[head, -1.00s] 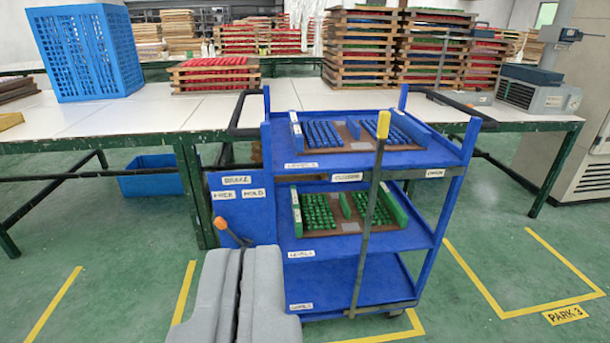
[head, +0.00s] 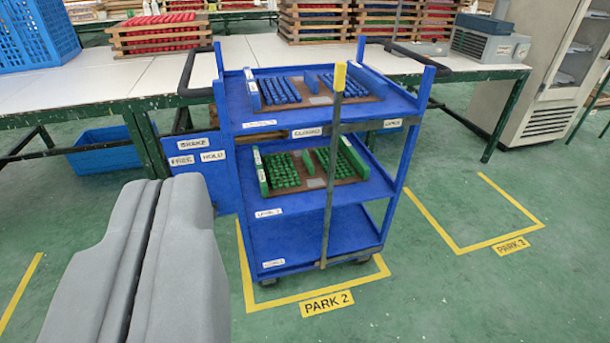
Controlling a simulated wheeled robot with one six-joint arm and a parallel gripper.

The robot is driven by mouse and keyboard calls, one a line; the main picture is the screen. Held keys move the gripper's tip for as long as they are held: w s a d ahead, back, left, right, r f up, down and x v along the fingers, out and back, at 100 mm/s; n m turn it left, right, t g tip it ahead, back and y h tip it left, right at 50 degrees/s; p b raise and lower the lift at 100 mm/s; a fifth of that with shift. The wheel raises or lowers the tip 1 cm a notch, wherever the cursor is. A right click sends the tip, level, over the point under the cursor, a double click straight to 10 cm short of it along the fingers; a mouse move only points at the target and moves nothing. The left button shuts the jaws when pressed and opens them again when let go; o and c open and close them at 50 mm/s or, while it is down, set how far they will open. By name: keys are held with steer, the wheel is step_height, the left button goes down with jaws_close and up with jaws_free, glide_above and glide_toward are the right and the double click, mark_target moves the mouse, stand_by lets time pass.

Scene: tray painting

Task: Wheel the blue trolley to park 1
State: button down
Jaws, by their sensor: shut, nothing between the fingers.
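The blue trolley (head: 237,165) stands upright in front of the long table, inside the floor bay marked PARK 2 (head: 327,303). Its upper shelf carries a tray of blue pieces, its middle shelf a tray of green pieces; the bottom shelf is bare. An upright bar with a yellow grip (head: 340,77) crosses its front near the CLOSED label. A brake panel (head: 222,180) labelled BRAKE, FREE and HOLD is on its left side; the brake lever is hidden, apparently behind my gripper. My gripper (head: 165,186) is shut and empty in front of the panel; contact cannot be told.
The PARK 3 bay (head: 480,225) at the right is empty. A yellow line (head: 20,292) marks the floor at the left; no PARK 1 sign is in view. The white-topped table (head: 90,105) blocks the back, with a blue crate (head: 105,147) under it. A cabinet (head: 545,90) stands back right.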

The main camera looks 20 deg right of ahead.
stand_by(0.6)
steer(key=w+a+f+m, duration=0.15)
steer(key=w+f, duration=0.25)
steer(key=w, duration=0.5)
steer(key=w+f+m+y, duration=0.15)
steer(key=w+f, duration=0.25)
steer(key=w, duration=0.6)
steer(key=w+a+f+m, duration=0.1)
steer(key=w+f+m, duration=0.1)
steer(key=w+f, duration=0.5)
steer(key=w+a+f+m+g+y, duration=0.1)
steer(key=w+a+f+m, duration=0.1)
steer(key=w+f, duration=0.8)
steer(key=w+a+f+m+y, duration=0.1)
steer(key=w+a+f+m, duration=0.15)
steer(key=w+f, duration=0.8)
steer(key=w+a+f, duration=0.5)
steer(key=w, duration=0.2)
steer(key=shift+w+f, duration=0.1)
